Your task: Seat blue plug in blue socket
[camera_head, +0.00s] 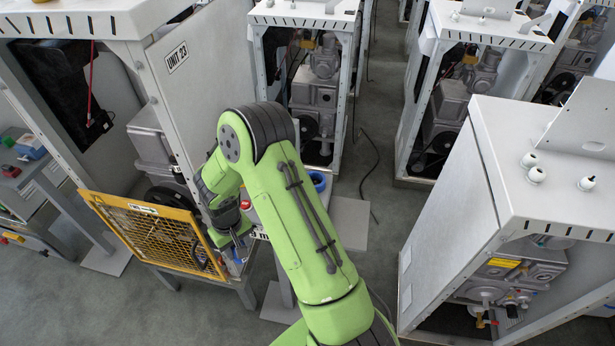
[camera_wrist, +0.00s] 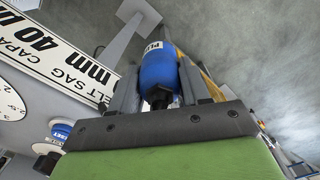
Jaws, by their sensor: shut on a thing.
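The blue plug (camera_wrist: 158,72) is a rounded blue body with a white label and a dark end, upright in the wrist view. My gripper (camera_wrist: 157,88) is shut on it, with one grey finger on each side. In the head view my gripper (camera_head: 238,240) is low beside the yellow mesh guard, and the plug cannot be made out there. A blue ring-shaped part (camera_head: 318,181) shows just right of my arm; I cannot tell whether it is the blue socket. A small blue round part (camera_wrist: 61,131) also shows at the left of the wrist view.
The yellow mesh guard (camera_head: 160,236) stands left of my gripper. A red button (camera_head: 245,205) is close to my wrist. A white panel with printed text (camera_wrist: 62,58) lies left of the plug. Open-sided cabinets stand around; the floor (camera_head: 375,215) between them is mostly clear.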

